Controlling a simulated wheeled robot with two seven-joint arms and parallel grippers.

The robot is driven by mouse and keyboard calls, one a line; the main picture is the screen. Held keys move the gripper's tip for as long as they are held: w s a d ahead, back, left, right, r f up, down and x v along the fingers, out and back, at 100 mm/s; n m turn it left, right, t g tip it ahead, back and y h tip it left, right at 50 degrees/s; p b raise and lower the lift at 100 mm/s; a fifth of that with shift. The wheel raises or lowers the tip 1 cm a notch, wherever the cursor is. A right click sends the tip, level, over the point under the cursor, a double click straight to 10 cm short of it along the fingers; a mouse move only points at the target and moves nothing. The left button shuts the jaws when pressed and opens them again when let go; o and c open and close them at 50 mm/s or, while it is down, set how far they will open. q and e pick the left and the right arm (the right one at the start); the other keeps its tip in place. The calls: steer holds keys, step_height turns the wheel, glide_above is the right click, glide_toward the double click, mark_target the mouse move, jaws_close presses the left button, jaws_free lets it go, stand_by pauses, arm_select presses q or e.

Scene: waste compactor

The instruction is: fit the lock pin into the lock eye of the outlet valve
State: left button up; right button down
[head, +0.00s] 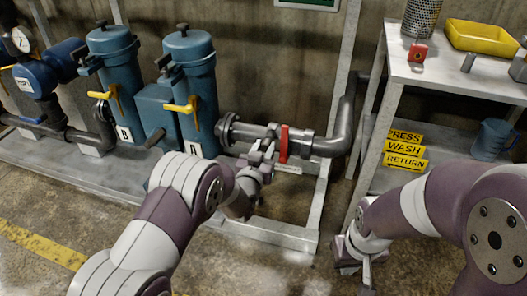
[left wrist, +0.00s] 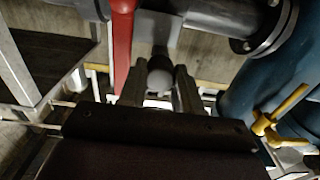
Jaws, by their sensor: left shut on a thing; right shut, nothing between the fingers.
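The outlet valve on the grey pipe has an upright red lever (head: 284,143); the lever also shows in the left wrist view (left wrist: 122,45). My left gripper (head: 265,150) is just left of the lever, close to the pipe. Its fingers (left wrist: 160,92) are shut on a pale, round-headed piece, which I take as the lock pin (left wrist: 160,74). A grey plate (left wrist: 160,27) lies just beyond the fingertips. The lock eye cannot be made out, so I cannot tell whether the pin touches it. My right gripper (head: 366,276) is shut and empty, low near the bench leg.
Blue filter housings (head: 190,85) with yellow handles stand left of the valve.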

arm_select(q)
steer(key=shift+w, duration=0.1)
steer(key=o, duration=1.1)
steer(key=shift+c, duration=0.4)
steer(key=shift+s, duration=0.3)
steer(key=p+v, duration=0.2)
steer(key=v, duration=0.4)
steer(key=shift+s, duration=0.2)
steer(key=shift+a, duration=0.1)
